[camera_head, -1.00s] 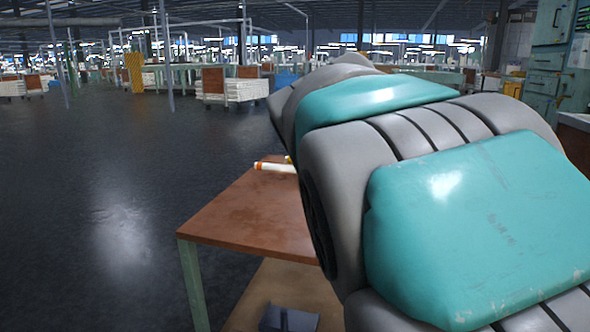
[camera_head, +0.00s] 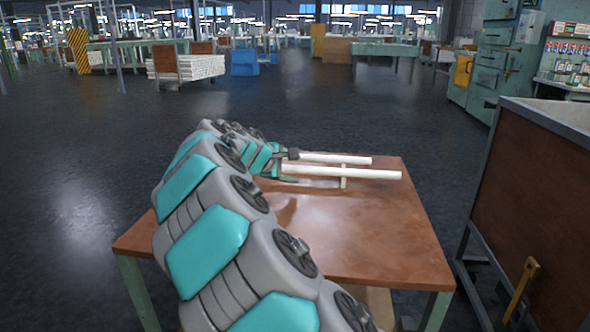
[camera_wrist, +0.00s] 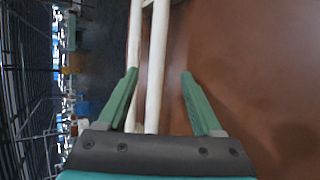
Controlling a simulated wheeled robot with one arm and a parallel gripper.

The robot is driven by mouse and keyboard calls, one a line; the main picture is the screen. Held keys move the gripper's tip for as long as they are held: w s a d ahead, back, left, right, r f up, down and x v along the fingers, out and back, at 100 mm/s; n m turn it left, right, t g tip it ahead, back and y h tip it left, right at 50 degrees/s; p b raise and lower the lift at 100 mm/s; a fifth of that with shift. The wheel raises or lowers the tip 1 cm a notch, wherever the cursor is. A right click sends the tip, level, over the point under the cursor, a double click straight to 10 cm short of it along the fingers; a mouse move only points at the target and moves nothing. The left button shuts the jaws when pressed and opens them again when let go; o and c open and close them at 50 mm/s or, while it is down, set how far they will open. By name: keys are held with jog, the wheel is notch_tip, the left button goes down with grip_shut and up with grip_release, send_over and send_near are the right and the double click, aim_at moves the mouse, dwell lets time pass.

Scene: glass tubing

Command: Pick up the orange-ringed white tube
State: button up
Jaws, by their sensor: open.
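Two long white tubes lie side by side over the table: a nearer one (camera_head: 355,173) and a farther one (camera_head: 340,159). No orange ring shows on either now; their left ends are hidden by my gripper, so I cannot tell which is the ringed one. My gripper (camera_head: 287,166) is at the left ends of the tubes. In the wrist view my gripper (camera_wrist: 160,73) is open, with one white tube (camera_wrist: 157,60) running between its green fingers, nearer the left finger. The other tube (camera_wrist: 135,40) passes outside, behind the left finger. I cannot tell whether any finger touches a tube.
A small pale support (camera_head: 343,183) stands under the tubes on the brown table (camera_head: 370,235). The table's front and right are clear. A brown-sided bin (camera_head: 530,190) stands close to the right. Open dark floor lies left and behind.

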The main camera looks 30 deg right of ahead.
aim_at(302, 169)
jog(key=x, duration=0.5)
jog(key=shift+w+r, duration=0.1)
jog(key=shift+w, duration=0.05)
jog(key=shift+c, duration=0.2)
grip_shut()
